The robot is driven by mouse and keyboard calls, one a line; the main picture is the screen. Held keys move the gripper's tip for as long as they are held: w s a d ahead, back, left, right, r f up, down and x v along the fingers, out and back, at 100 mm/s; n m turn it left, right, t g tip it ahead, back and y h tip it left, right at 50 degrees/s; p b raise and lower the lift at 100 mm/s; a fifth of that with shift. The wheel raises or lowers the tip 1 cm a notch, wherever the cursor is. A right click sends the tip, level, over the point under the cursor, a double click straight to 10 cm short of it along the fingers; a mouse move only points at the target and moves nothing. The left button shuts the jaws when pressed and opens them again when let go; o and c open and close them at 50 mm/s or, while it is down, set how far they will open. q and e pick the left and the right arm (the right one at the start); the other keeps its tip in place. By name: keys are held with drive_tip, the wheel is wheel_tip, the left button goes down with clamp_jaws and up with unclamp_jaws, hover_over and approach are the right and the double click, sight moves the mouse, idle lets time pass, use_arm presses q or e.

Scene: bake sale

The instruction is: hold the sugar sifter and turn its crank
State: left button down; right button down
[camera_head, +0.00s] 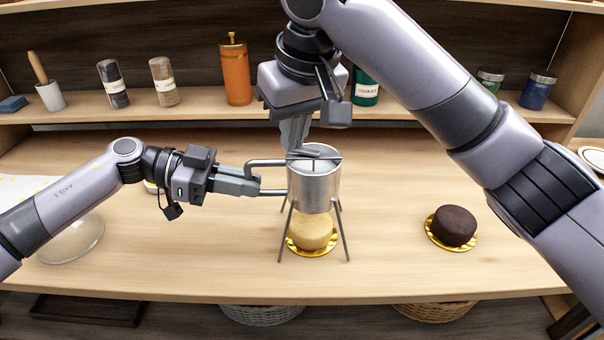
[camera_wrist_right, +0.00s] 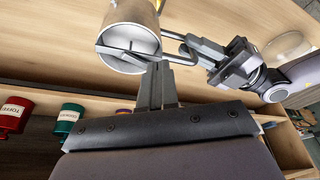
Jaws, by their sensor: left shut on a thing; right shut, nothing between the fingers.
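The sugar sifter (camera_head: 314,188) is a silver cylinder on thin splayed legs, upright over a pale cake (camera_head: 311,231) on a gold board. My left gripper (camera_head: 255,182) is shut on the sifter's side handle (camera_head: 268,163). The crank (camera_head: 318,154) appears as a grey bar across the sifter's open top. My right gripper (camera_head: 294,146) points down at the left-back part of the rim, fingers shut with nothing between them. In the right wrist view, its fingertips (camera_wrist_right: 158,68) are at the sifter's rim (camera_wrist_right: 128,62), near the crank; contact is unclear.
A dark chocolate cake (camera_head: 453,226) on a gold board stands to the right. A clear round plate (camera_head: 72,240) lies at the left under my left arm. Jars and an orange bottle (camera_head: 236,72) line the back shelf. The counter's front middle is clear.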

wheel_tip(320, 180, up, 4)
drive_tip(key=shift+f, duration=0.25)
idle(0.4)
drive_tip(key=shift+w+d, duration=0.25)
drive_tip(key=shift+w, duration=0.8)
drive_tip(key=shift+w+d, duration=0.2)
drive_tip(key=shift+w, duration=0.8)
drive_tip(key=shift+w+d, duration=0.25)
drive_tip(key=shift+w, duration=0.8)
drive_tip(key=shift+f, duration=0.2)
drive_tip(key=shift+f, duration=1.6)
